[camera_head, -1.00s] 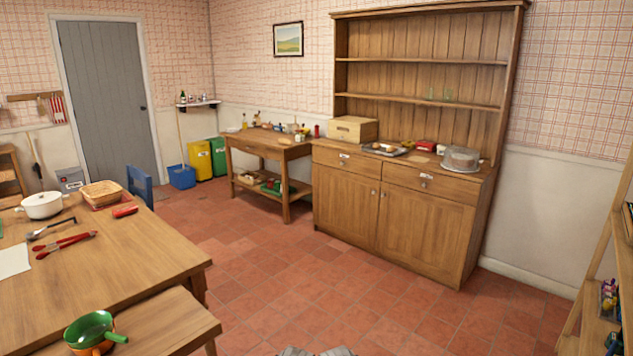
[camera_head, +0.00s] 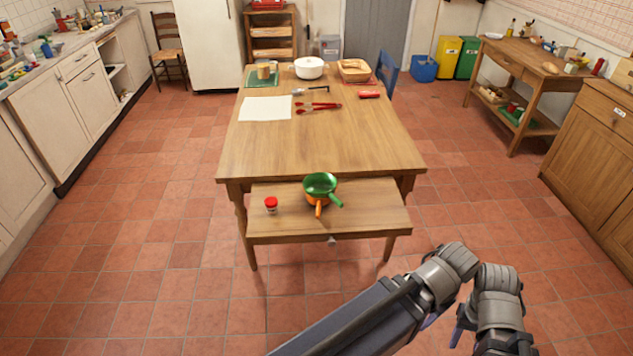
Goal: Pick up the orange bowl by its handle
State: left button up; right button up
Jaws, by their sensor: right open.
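The orange bowl (camera_head: 311,198) sits on the low wooden bench (camera_head: 375,218), near the middle. Its orange handle (camera_head: 319,211) points toward me, to the bench's front edge. A green bowl (camera_head: 318,184) with its own green handle rests in or on the orange bowl and hides most of it. The green handle points to the front right. My right gripper (camera_head: 445,326) is at the bottom right, over the floor, well apart from the bowls and to the right of the bench. It is open and its fingers are partly hidden by my arm. My left gripper is not in view.
Floor around the bench is clear.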

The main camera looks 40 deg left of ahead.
aim_at(319, 203)
jog(key=u, duration=1.25)
jog(key=i+l+u, duration=0.15)
jog(key=i+u, duration=0.2)
jog(key=i+l+u, duration=0.3)
jog(key=i+j, duration=0.05)
jog(key=i, duration=0.05)
